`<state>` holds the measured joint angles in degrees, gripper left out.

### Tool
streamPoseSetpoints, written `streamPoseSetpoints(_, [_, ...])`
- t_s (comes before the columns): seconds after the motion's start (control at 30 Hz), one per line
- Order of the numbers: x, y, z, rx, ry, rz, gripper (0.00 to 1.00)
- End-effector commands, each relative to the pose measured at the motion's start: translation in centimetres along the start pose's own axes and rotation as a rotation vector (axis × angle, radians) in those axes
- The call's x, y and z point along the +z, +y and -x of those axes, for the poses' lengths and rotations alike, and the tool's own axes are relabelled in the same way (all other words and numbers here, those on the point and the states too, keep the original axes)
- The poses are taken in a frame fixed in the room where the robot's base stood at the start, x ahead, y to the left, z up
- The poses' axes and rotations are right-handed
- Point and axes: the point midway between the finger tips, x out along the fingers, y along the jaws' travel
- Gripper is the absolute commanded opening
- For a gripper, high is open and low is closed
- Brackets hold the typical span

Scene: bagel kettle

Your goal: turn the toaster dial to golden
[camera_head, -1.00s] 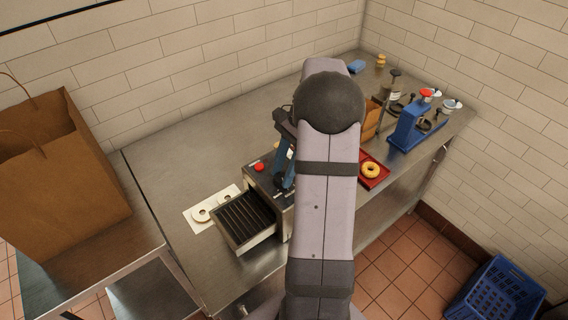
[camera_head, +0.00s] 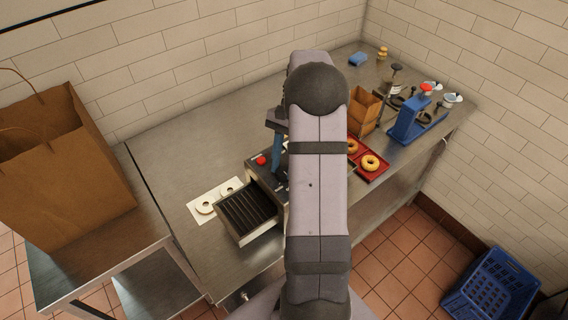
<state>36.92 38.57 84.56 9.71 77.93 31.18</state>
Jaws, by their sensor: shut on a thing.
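The toaster (camera_head: 266,178) is a dark metal box on the counter, with a red button (camera_head: 260,161) on top and a ribbed chute (camera_head: 248,212) sloping out at its front left. My gripper (camera_head: 281,179) has blue fingers and points down at the top of the toaster, right of the red button. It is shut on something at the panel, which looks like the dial. The fingers and my arm hide the dial, its marks and the toaster's right side, so its setting cannot be read.
A white board (camera_head: 203,207) with two pale rings lies left of the chute. Red trays with bagels (camera_head: 370,163), a small paper bag (camera_head: 364,110) and a blue stand (camera_head: 417,122) are to the right. A large paper bag (camera_head: 65,185) stands at left.

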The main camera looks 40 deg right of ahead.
Motion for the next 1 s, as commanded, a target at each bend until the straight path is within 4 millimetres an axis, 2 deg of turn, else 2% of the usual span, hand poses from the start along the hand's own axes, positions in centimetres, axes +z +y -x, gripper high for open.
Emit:
streamPoseSetpoints(0.17, [0.0, 0.0, 0.1, -0.001, 0.002, -0.001, 0.09])
streamPoseSetpoints(0.2, [0.0, 0.0, 0.1, -0.001, 0.002, -0.001, 0.41])
streamPoseSetpoints(0.23, [0.0, 0.0, 0.1, -0.001, 0.002, -0.001, 0.48])
streamPoseSetpoints(0.27, [0.0, 0.0, 0.1, -0.001, 0.002, -0.001, 0.50])
streamPoseSetpoints(0.67, [-0.1, -0.1, 0.4, -0.002, 0.003, -0.001, 0.50])
streamPoseSetpoints(1.0, [-0.2, -0.1, 4.2, -0.004, 0.006, -0.001, 0.50])
